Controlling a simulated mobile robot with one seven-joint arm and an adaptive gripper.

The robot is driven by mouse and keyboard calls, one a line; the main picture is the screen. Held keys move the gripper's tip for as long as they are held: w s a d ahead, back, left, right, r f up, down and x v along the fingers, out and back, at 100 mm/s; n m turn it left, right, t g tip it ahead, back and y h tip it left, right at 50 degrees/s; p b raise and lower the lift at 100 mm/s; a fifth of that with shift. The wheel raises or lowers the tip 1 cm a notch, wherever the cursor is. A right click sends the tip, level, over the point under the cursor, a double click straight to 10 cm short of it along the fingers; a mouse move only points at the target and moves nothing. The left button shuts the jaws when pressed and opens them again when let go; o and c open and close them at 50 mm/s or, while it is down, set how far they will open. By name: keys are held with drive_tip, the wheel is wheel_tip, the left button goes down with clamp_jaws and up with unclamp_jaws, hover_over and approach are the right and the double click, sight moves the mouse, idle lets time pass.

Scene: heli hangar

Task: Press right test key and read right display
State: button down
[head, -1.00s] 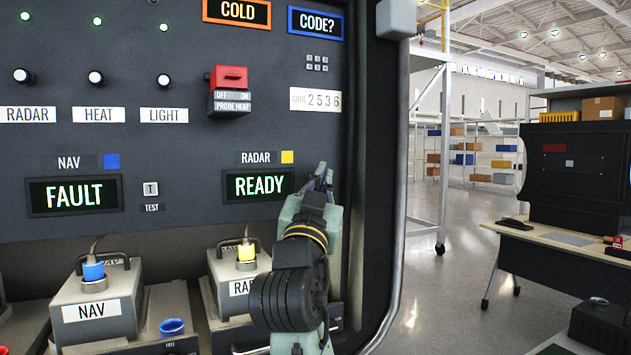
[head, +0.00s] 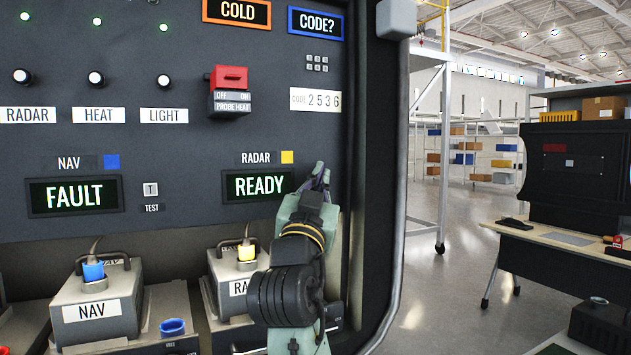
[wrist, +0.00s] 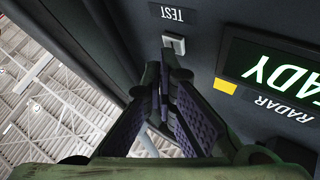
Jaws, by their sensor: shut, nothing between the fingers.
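The right display (head: 257,185), under the RADAR label, reads READY in light green letters; part of it also shows upside down in the wrist view (wrist: 270,72). The right test key (wrist: 173,43) is a small pale square button beside its TEST label (wrist: 172,14) in the wrist view. In the head view that key is hidden behind my gripper (head: 320,175). My gripper is shut and empty, with its fingertips (wrist: 166,62) right at the key's edge in the wrist view. I cannot tell whether they touch it.
The left display (head: 74,196) reads FAULT, with its own test key (head: 150,189) beside it. A red guarded switch (head: 229,90) sits higher up. NAV (head: 95,312) and RADAR units stand below. The panel's thick frame edge is close right of my arm.

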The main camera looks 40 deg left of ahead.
drive_tip(key=shift+w+a, duration=0.1)
drive_tip(key=shift+a, duration=0.2)
drive_tip(key=shift+d, duration=0.15)
idle(0.5)
drive_tip(key=shift+s+d, duration=0.3)
drive_tip(key=shift+d, duration=0.3)
drive_tip(key=d, duration=0.1)
drive_tip(key=s+d, duration=0.1)
drive_tip(key=d, duration=0.1)
drive_tip(key=s+d, duration=0.1)
drive_tip(key=shift+d, duration=0.3)
idle(0.4)
